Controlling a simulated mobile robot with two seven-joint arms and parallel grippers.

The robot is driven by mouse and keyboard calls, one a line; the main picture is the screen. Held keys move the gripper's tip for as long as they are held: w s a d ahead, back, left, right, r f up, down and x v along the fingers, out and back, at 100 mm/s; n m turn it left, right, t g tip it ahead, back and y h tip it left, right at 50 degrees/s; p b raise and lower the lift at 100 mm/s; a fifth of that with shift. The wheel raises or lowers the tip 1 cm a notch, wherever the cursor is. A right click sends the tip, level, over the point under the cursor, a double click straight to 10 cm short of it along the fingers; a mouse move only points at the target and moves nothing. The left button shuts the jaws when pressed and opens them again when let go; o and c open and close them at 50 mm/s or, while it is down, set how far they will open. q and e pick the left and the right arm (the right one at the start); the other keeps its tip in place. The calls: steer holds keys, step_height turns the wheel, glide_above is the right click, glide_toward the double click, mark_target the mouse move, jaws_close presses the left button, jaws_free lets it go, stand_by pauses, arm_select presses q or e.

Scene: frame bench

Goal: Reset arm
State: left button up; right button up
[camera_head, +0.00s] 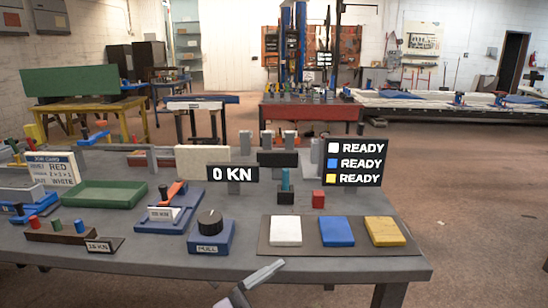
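A light grey bar-like piece (262,273) pokes up at the bottom edge, in front of the bench's front edge, slanting up to the right. It looks like part of my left gripper, cut off by the frame, and I cannot see whether its fingers are open or shut. No held object shows there. My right gripper is not in view. The grey bench (180,262) stands just beyond.
On the bench are a green tray (100,194), a blue unit with a black knob (210,222), and a dark mat (310,248) with white (286,230), blue (337,231) and yellow (384,231) pads. Black signs (355,163) read READY and 0 KN (232,174).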

arm_select(q)
steer(key=a+f+n+t+y, duration=0.7)
steer(key=a+f+n+y, duration=0.1)
steer(key=n+y, duration=0.15)
steer(key=s+a+f+n+g+y+p, duration=0.1)
steer(key=s+a+f+n+g+y, duration=0.5)
steer(key=s+a+f, duration=0.8)
step_height(320, 180, down, 4)
steer(key=s+n+y, duration=0.1)
steer(key=y, duration=0.1)
steer(key=shift+s+r+y+p, duration=0.15)
steer(key=shift+s+y+p, duration=0.2)
steer(key=shift+p, duration=0.05)
